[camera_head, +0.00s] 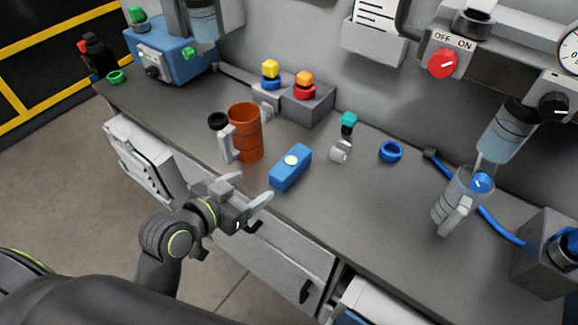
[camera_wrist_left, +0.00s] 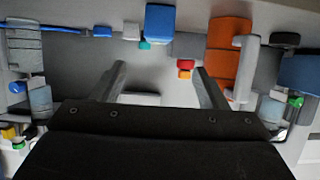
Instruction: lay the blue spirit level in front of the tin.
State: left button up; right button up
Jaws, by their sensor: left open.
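The blue spirit level (camera_head: 289,171), a blue block with a pale round vial on top, lies on the grey bench right of the tin. The tin (camera_head: 245,134) is an orange-brown cylinder standing upright near the bench's front. The level also shows in the left wrist view (camera_wrist_left: 160,24), and so does the tin (camera_wrist_left: 230,52). My left gripper (camera_head: 252,189) is open and empty. It is near the front edge of the bench, on the near side of the tin and level, apart from both. Its open fingers (camera_wrist_left: 160,77) show in the wrist view. My right gripper is not in view.
A black-capped grey item (camera_head: 222,136) stands close left of the tin. A grey block with coloured knobs (camera_head: 309,105) is behind. A teal-capped piece (camera_head: 348,124), a blue ring (camera_head: 391,152) and a clear jug (camera_head: 452,205) are to the right.

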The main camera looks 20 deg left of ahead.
aim_at(286, 166)
pick_arm(q)
jog(key=x, duration=0.8)
jog(key=shift+w+d+f+p, duration=0.15)
jog(key=shift+w+d+p, duration=0.05)
jog(key=shift+w+p, duration=0.15)
jog(key=shift+p+x, duration=0.5)
jog(key=shift+x, duration=1.8)
jog(key=shift+w+d+f, duration=0.2)
jog(key=shift+w+d, duration=0.05)
jog(key=shift+w, duration=0.15)
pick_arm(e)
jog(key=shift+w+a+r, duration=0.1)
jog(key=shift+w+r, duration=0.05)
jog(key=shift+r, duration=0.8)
pick_arm(q)
jog(key=c, duration=1.3)
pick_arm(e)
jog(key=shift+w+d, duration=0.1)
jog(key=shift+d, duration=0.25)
